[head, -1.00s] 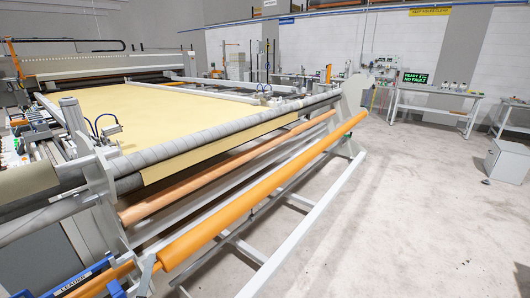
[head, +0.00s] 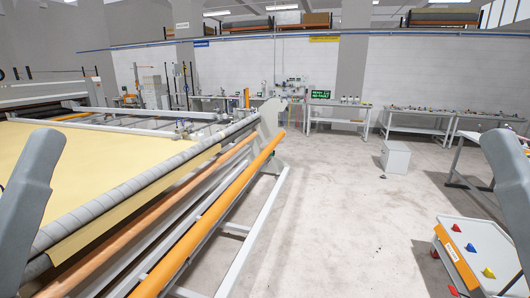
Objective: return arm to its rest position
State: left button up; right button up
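A grey link of my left arm (head: 30,200) rises along the left edge of the head view. A grey link of my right arm (head: 508,180) shows at the right edge, leaning in at its top. Both links are cut off by the picture edges. Neither gripper is in the picture, so their fingers and anything in them are hidden.
The quilting frame with yellow fabric (head: 60,155) and an orange roller (head: 215,215) fills the left. A white box with coloured pieces (head: 475,243) stands at lower right. A small grey cabinet (head: 396,157) and workbenches (head: 415,125) stand farther back. Bare floor (head: 335,215) lies between.

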pick_arm(q)
notch_tip(320, 180, up, 32)
jog(key=p, duration=2.8)
jog(key=shift+f, duration=0.15)
pick_arm(e)
notch_tip(320, 180, up, 32)
jog(key=shift+f, duration=0.15)
